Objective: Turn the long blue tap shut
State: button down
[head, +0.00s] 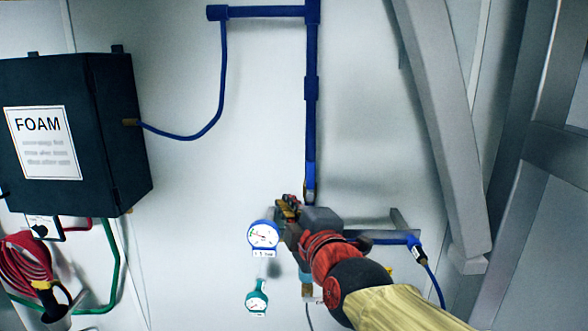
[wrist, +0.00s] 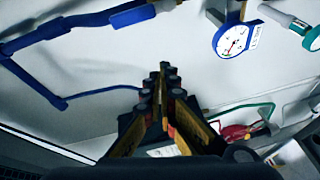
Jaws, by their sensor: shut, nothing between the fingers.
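A blue vertical pipe (head: 312,110) runs down the wall, and its brighter, thicker lower part (head: 310,175) looks like the long blue tap's lever, lying in line with the pipe. In the wrist view this thick blue part (wrist: 132,15) is at the top, left of a metal fitting. I cannot clearly tell the lever from the pipe. My gripper (head: 288,205) is just below and left of the pipe's lower end. In the wrist view my gripper (wrist: 163,70) is shut and empty, with bare wall ahead of its tips. My wrist hides the fittings under the pipe.
A blue-rimmed gauge (head: 263,235) is close below-left of my gripper, with a green gauge (head: 257,300) lower. A black FOAM box (head: 75,130) hangs at left with a blue hose (head: 190,137). A grey slanted beam (head: 440,120) stands at right.

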aim_at(310, 181)
jog(key=w+a+r+n+t, duration=0.1)
jog(key=w+a+r+n, duration=0.1)
jog(key=w, duration=0.8)
jog(key=d, duration=0.2)
jog(key=s+d+p, duration=0.1)
jog(key=shift+d, duration=0.4)
jog(key=shift+b, duration=0.6)
jog(key=shift+d+b, duration=0.15)
jog(key=shift+b, duration=0.15)
